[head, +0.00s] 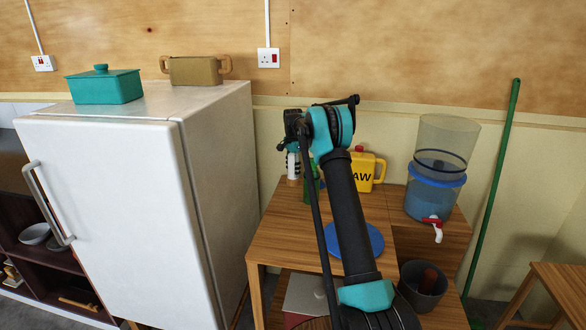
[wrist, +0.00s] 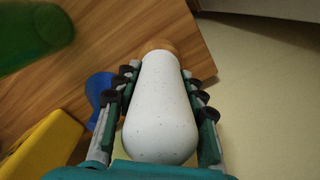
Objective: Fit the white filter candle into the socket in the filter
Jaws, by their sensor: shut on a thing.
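The white filter candle (wrist: 160,105) is a speckled white, rounded body with a tan end (wrist: 160,47). My gripper (wrist: 160,85) is shut on it, with the fingers along both sides. In the head view my gripper (head: 293,145) holds the candle (head: 293,165) at the table's back left corner, tan end down. I cannot tell whether the candle touches the tabletop. The filter (head: 437,180) stands at the table's right: a clear upper cylinder, a blue band and a lower blue vessel with a red and white tap. The candle is well left of it. The socket cannot be made out.
A yellow can (head: 366,170) and a green bottle (head: 312,183) stand near my gripper. A blue disc (head: 362,241) lies on the wooden table (head: 280,238), partly behind my arm. A dark bin (head: 423,285) stands in front of the filter. A white fridge (head: 110,190) is left.

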